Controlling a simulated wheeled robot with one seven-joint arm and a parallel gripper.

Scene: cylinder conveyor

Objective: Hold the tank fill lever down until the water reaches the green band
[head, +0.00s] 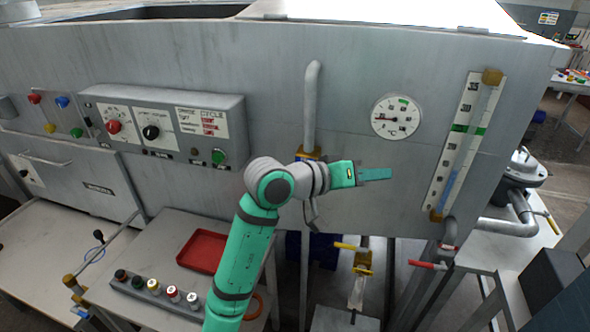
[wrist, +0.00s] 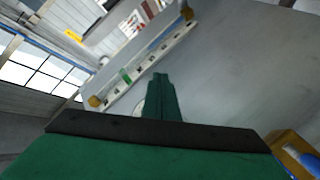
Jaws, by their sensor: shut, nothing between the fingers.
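My gripper (head: 376,174) is shut and empty, pointing right in front of the tank wall, left of the sight gauge. Its closed fingers (wrist: 160,92) also show in the wrist view. The sight gauge (head: 460,150) is a tilted glass tube on a white scale with brass ends. Its green band (head: 468,130) sits around mid-height. Blue water (head: 449,185) shows in the lower tube, with its top below the band. A grey lever (head: 313,215) hangs below the brass fitting of a vertical pipe (head: 311,100), partly behind my wrist. No label shows which lever is the fill lever.
A round dial (head: 396,117) is on the tank wall above my gripper. A yellow-handled valve (head: 350,246) and a red-handled valve (head: 428,265) sit below. A control box (head: 165,130) is at left. A red tray (head: 203,250) lies on the lower table.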

